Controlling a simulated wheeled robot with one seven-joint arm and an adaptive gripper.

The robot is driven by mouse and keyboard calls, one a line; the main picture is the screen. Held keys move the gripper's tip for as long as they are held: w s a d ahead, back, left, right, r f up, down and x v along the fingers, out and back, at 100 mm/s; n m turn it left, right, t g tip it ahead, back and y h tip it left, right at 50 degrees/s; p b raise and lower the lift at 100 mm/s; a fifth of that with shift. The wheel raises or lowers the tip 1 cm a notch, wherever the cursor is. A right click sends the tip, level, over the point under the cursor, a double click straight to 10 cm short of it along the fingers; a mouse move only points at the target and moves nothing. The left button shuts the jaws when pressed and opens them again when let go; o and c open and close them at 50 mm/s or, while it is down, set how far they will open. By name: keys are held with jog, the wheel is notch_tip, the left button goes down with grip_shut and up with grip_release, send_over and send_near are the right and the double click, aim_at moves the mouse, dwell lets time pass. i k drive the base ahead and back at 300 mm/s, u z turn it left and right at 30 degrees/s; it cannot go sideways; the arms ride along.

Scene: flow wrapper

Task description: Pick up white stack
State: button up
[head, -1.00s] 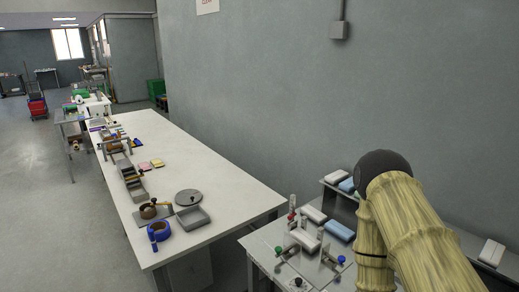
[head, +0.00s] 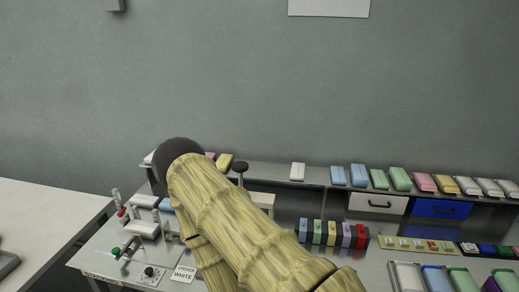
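Several white blocks that could be the white stack are in the head view. One white block (head: 298,172) stands alone on the middle of the raised back shelf. White blocks (head: 467,185) also lie at the shelf's far right end. Two more lie at the left, one white block (head: 145,201) behind another white block (head: 147,230) on the wrapper's metal bed. I cannot tell which one the task means. My arm crosses the middle of the view, covering part of the shelf and bench. My gripper does not show.
A sign reading "ORDER WHITE" (head: 184,274) lies at the bench front. Blue, green, pink and yellow blocks (head: 400,178) line the shelf. A row of coloured boxes (head: 332,233), a blue drawer (head: 440,208) and trays (head: 406,276) are at right. A white table (head: 45,225) is at left.

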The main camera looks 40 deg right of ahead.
aim_at(297, 172)
jog(key=z, duration=1.9)
